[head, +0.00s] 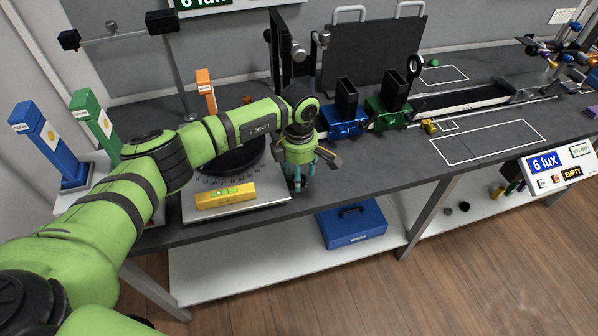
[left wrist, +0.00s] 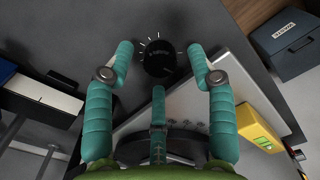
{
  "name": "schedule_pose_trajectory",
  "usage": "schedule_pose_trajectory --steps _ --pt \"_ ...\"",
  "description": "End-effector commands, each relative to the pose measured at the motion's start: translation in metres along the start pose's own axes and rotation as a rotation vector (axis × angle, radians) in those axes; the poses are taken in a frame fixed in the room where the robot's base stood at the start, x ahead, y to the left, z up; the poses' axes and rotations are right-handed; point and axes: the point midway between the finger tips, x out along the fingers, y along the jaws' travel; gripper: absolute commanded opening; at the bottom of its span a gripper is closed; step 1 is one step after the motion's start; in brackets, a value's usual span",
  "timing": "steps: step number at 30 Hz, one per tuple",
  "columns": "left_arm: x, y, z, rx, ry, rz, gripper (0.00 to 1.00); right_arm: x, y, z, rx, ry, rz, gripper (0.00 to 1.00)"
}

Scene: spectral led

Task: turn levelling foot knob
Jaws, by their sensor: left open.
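The levelling foot knob (left wrist: 158,60) is round and black, with white tick marks on the surface around it, in the left wrist view. My left gripper (left wrist: 160,52) is open, with a teal finger on either side of the knob and a third finger below it in the picture. I cannot tell whether any finger touches the knob. In the head view my left gripper (head: 301,184) points down at the right corner of the white base plate (head: 270,197), and the knob is hidden there. A yellow spirit level (head: 225,196) lies on the plate. My right gripper is not in view.
A blue carrier (head: 343,125) and a green carrier (head: 386,115) stand on a rail to the right. Blue (head: 48,145) and green (head: 95,125) blocks stand at the left. A blue box (head: 352,225) sits on the lower shelf. The bench front right of the gripper is clear.

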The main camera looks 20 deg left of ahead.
Motion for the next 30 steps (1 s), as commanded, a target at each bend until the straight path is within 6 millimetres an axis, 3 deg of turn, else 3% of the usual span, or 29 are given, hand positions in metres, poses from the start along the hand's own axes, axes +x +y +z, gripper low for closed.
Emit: schedule_pose_trajectory --steps 11,12,15,16,30 --pt "0.0104 -0.0002 0.0002 0.001 -0.001 0.001 0.56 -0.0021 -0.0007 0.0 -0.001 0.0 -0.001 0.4" --pt "0.0103 -0.0002 0.0002 0.001 -0.001 0.0 0.48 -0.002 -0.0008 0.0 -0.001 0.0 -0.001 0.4" --pt "0.0102 -0.0003 0.0003 0.001 -0.001 0.0 0.08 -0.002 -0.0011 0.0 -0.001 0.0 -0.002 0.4" --pt "0.0102 -0.0003 0.0004 0.001 -0.002 0.0 0.0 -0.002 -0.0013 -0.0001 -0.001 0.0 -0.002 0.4" --pt "0.0121 -0.0007 0.0001 -0.074 0.0 -0.001 0.0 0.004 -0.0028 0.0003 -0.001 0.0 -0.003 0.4"
